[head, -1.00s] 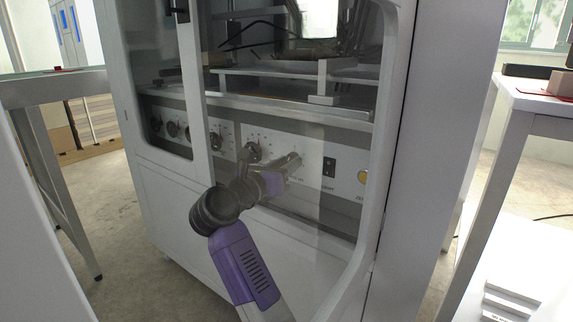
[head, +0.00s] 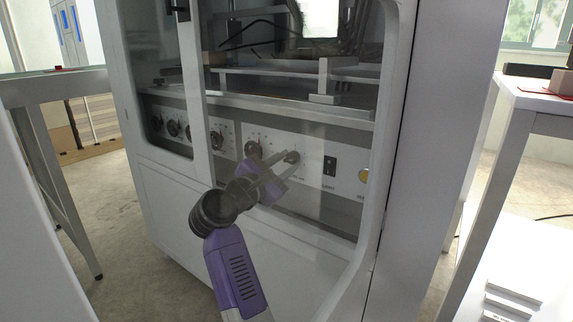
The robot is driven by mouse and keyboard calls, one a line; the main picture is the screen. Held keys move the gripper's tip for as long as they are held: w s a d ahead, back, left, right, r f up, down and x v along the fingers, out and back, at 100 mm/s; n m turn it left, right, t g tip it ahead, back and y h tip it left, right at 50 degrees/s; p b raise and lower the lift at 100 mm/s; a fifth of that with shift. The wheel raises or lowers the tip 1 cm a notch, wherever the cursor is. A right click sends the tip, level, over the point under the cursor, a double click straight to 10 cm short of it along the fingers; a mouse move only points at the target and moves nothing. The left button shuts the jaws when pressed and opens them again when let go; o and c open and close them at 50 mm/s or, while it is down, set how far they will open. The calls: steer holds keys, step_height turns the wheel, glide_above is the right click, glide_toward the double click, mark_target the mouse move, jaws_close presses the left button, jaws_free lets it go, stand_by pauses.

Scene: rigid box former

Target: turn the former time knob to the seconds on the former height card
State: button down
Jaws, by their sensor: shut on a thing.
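My gripper (head: 288,160) reaches to the control panel of the former, and its fingertips are shut on a dark round knob (head: 293,156). This is the rightmost knob of the row. The fingers hide part of it, and its pointer and scale cannot be read. Another dark knob with a dial scale (head: 252,148) is just left of the fingers. The panel lettering is too small to read, so I cannot confirm which knob is the time knob. I cannot make out the former height card.
More knobs (head: 173,128) run along the panel to the left. A dark switch (head: 330,165) and a yellow button (head: 363,175) are to the right. The cabinet's white frame (head: 392,150) borders the opening. Tables stand at left (head: 45,90) and right (head: 535,98).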

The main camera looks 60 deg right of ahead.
steer(key=shift+m, duration=0.8)
steer(key=c, duration=1.1)
jaws_free()
steer(key=shift+a, duration=0.1)
steer(key=shift+a+f+p, duration=0.2)
steer(key=shift+a+p, duration=1)
steer(key=shift+a, duration=2.65)
